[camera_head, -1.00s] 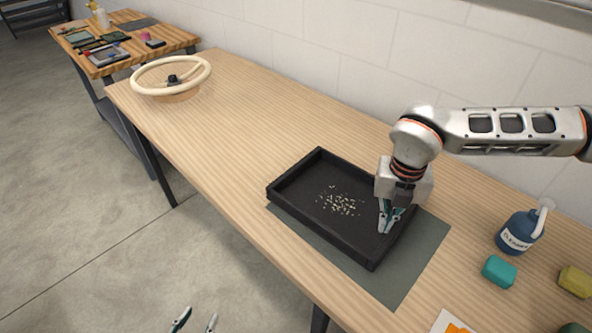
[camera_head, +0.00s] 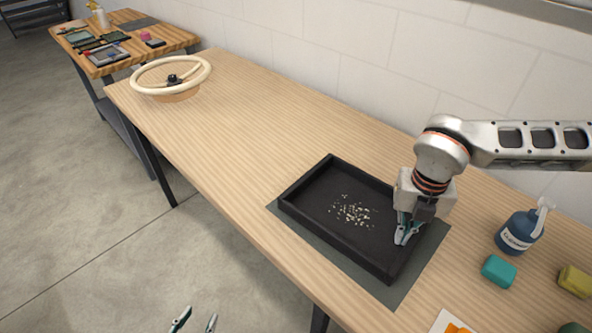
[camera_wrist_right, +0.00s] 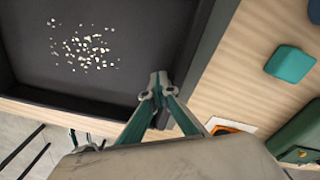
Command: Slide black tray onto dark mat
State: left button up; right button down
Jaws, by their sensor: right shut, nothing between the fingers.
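The black tray (camera_head: 318,218) lies mostly over the dark mat (camera_head: 402,285), with small pale bits (camera_head: 352,212) scattered on its floor. The mat shows along the tray's front and right sides; the tray's far edge reaches past it onto the bare wood. My right gripper (camera_head: 404,240) is shut and empty, its fingertips down inside the tray by its right wall. In the right wrist view the fingertips (camera_wrist_right: 158,80) are together beside the tray wall (camera_wrist_right: 205,60). My left gripper (camera_head: 196,322) shows at the bottom edge with its two fingertips apart, off the table.
On the wooden table (camera_head: 230,120), a blue bottle (camera_head: 520,232), a teal block (camera_head: 498,271) and a yellow block (camera_head: 575,281) stand to the right. A cream ring (camera_head: 150,86) is at the far left. The table between ring and tray is clear.

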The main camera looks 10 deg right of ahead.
jog(key=shift+s+d, duration=0.25)
jog(key=shift+s, duration=0.1)
jog(key=shift+w+a, duration=0.15)
jog(key=shift+w+a+b, duration=0.3)
jog(key=shift+w+a, duration=0.05)
jog(key=shift+w, duration=0.15)
notch_tip(320, 180, up, 9)
jog(key=p, duration=0.4)
dwell(0.4)
dwell(0.5)
